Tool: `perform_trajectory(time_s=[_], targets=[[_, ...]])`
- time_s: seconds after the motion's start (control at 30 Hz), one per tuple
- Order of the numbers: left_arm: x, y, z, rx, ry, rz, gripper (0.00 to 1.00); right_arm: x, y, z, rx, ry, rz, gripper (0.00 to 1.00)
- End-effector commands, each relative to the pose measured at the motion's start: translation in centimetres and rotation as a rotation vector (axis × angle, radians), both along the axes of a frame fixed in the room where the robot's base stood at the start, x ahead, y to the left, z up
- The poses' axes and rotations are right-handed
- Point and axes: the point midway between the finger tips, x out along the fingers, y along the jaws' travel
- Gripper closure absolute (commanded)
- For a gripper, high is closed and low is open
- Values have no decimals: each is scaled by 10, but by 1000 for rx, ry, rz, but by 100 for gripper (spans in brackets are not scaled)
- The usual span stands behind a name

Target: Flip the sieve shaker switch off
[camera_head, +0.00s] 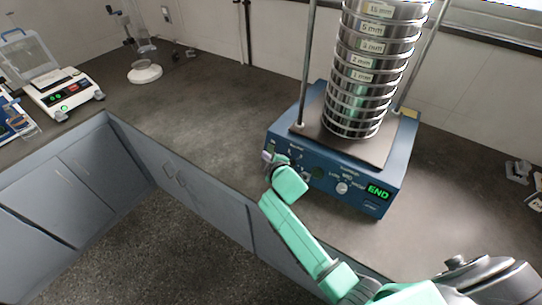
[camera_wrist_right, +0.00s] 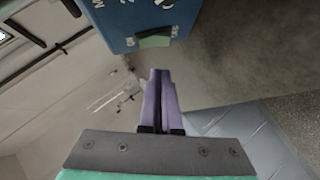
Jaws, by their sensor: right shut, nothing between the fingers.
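The sieve shaker (camera_head: 283,138) is a blue box on the bench with a tall stack of round metal sieves (camera_head: 369,77) between two rods. Its front panel has a knob (camera_head: 342,188) and a display (camera_head: 378,192) reading END in green. In the right wrist view, a green rocker switch (camera_wrist_right: 154,40) sits near the edge of the blue panel. My right gripper (camera_head: 267,156) is at the panel's left end. In the wrist view its purple fingers (camera_wrist_right: 159,73) are shut and empty, just short of the switch. I cannot tell which way the switch is tilted. My left gripper is out of view.
A white balance (camera_head: 65,95) stands on the bench at the far left. A stand with a white round base (camera_head: 145,73) is at the back. Small items (camera_head: 519,172) lie at the right edge. The bench left of the shaker is clear.

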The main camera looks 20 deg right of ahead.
Motion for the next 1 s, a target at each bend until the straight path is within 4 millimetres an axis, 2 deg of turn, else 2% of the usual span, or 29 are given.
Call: perform_trajectory(time_s=[0.1, 0.2, 0.6, 0.67, 0.83, 0.93, 1.0], targets=[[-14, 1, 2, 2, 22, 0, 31, 12, -12, -13, -1, 2, -1, 100], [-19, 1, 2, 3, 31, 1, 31, 18, -19, -22, 0, 1, 0, 100], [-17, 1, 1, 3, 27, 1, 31, 21, -23, -28, 0, 0, 0, 100], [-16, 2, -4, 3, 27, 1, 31, 21, -23, -31, -6, -6, 1, 100], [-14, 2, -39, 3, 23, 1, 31, 24, -27, -47, -72, -62, 0, 100], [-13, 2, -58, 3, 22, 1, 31, 25, -28, -50, -123, -103, -1, 100], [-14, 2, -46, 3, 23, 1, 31, 25, -29, -38, -124, -102, 0, 100]])
